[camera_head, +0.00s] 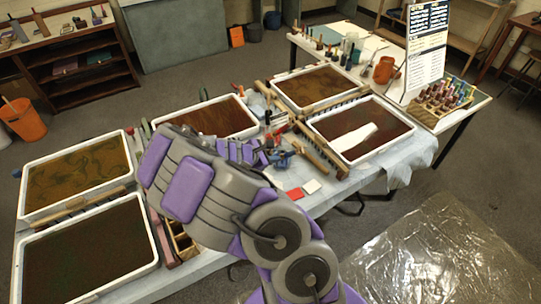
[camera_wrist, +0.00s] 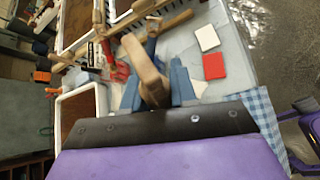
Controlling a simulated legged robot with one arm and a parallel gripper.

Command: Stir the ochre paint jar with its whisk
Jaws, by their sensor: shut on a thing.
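My gripper (camera_head: 283,157) is over the middle of the long table, among small jars and tools between the trays. In the wrist view its blue fingers (camera_wrist: 156,90) are shut on a thick tan wooden handle (camera_wrist: 142,62). The handle slants up and left from between the fingers. Its lower end is hidden, so I cannot tell whether it is the whisk. Small jars and red items (camera_wrist: 108,62) lie just left of the fingers. I cannot make out which jar is ochre; my arm covers part of this spot in the head view.
White trays with dark brown liquid stand around, one at right (camera_head: 400,140) with a pale sheet in it. A wooden comb (camera_head: 325,155) lies beside it. Red and white cards (camera_head: 296,193) lie on the cloth in front. A back table (camera_head: 330,62) holds more jars.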

